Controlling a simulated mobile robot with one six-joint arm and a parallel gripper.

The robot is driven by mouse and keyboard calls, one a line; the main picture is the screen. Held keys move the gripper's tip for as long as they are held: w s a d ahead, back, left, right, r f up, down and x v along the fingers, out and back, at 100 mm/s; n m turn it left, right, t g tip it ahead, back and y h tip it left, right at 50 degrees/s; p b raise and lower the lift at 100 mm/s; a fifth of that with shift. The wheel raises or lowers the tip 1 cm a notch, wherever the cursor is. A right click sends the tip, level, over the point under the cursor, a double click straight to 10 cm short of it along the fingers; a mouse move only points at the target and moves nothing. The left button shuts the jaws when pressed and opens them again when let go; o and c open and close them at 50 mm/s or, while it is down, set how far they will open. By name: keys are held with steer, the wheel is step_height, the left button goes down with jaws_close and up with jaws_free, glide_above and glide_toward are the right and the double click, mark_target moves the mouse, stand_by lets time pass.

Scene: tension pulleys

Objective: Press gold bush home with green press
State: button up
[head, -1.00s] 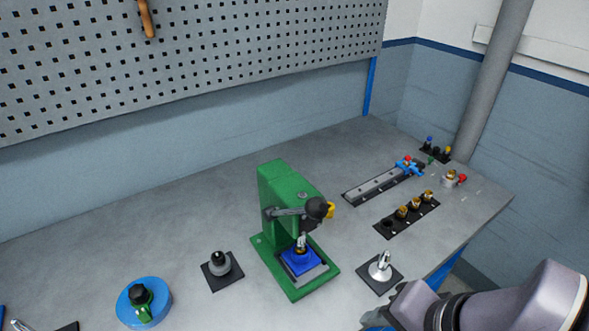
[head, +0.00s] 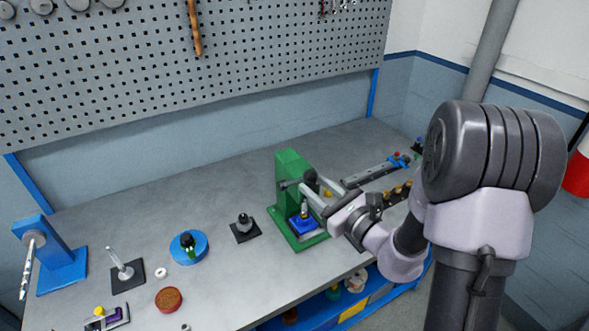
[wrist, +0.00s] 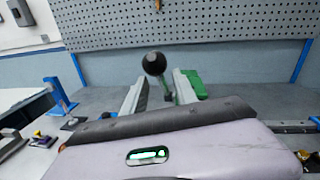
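The green press (head: 287,170) stands on the bench, with a lever ending in a black ball knob (head: 310,177). A blue block (head: 301,224) sits on its base. A small gold piece, seemingly the gold bush (head: 304,214), shows on the block under the ram; how deep it sits is too small to tell. My gripper (head: 318,194) reaches in from the right at the lever. In the wrist view the two fingers of my gripper (wrist: 160,84) are apart, with the black knob (wrist: 154,64) ahead between their tips. No contact is visible. Part of the press (wrist: 194,82) shows behind the right finger.
A black pedestal (head: 243,226) and a blue round fixture (head: 188,246) stand left of the press. A rail (head: 370,175) and a holder with gold bushes (head: 398,190) lie to the right, partly behind my arm. The pegboard wall is behind the bench.

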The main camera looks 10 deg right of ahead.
mark_target(297, 179)
steer(key=x, duration=0.7)
steer(key=shift+w+a, duration=0.2)
steer(key=shift+c, duration=0.2)
jaws_close()
stand_by(0.9)
